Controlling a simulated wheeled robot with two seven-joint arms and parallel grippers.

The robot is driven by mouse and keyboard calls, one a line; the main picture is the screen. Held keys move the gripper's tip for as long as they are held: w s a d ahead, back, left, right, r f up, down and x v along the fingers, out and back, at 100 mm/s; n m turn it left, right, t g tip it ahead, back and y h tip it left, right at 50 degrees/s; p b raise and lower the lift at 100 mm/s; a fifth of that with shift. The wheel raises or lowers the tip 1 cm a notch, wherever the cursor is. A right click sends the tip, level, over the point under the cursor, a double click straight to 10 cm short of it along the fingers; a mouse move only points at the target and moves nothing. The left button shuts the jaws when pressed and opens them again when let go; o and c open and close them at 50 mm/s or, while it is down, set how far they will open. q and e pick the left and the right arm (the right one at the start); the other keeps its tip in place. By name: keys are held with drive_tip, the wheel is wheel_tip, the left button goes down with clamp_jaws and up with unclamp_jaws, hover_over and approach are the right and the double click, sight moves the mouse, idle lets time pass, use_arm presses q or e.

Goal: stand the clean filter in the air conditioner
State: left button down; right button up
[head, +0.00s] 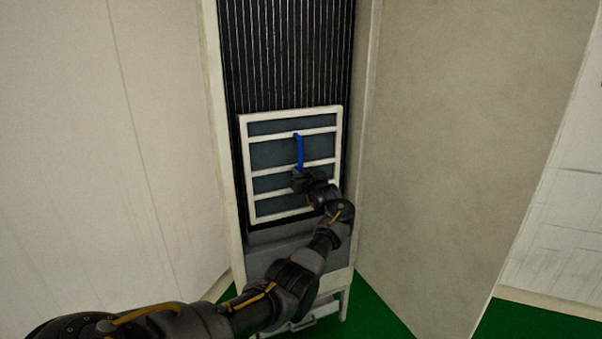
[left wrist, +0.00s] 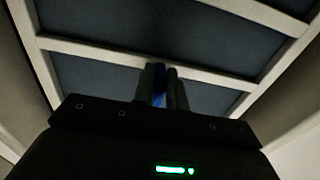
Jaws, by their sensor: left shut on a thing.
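The filter (head: 277,153) is a dark grey panel with a white slatted frame and a blue strip handle (head: 299,149). It stands nearly upright, slightly tilted in the picture, in the opening of the tall air conditioner (head: 228,120), in front of its black fins. My left gripper (head: 299,176) is shut on the lower part of the blue handle. In the left wrist view the fingers (left wrist: 161,88) close around the blue handle, with the filter's white bars (left wrist: 110,55) right behind. The filter's lower right part is partly hidden by my arm. My right gripper is not in view.
A grey ledge (head: 282,234) lies below the filter inside the unit. Pale walls stand close on the left (head: 150,130) and right (head: 455,130). The green floor (head: 385,305) shows at the bottom.

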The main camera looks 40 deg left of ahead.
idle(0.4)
use_arm(q)
drive_tip(key=shift+f+b, duration=0.45)
drive_tip(key=shift+f, duration=0.45)
drive_tip(key=shift+f+b, duration=0.7)
drive_tip(key=shift+f, duration=0.45)
drive_tip(key=shift+f+b, duration=0.75)
drive_tip(key=shift+f, duration=0.5)
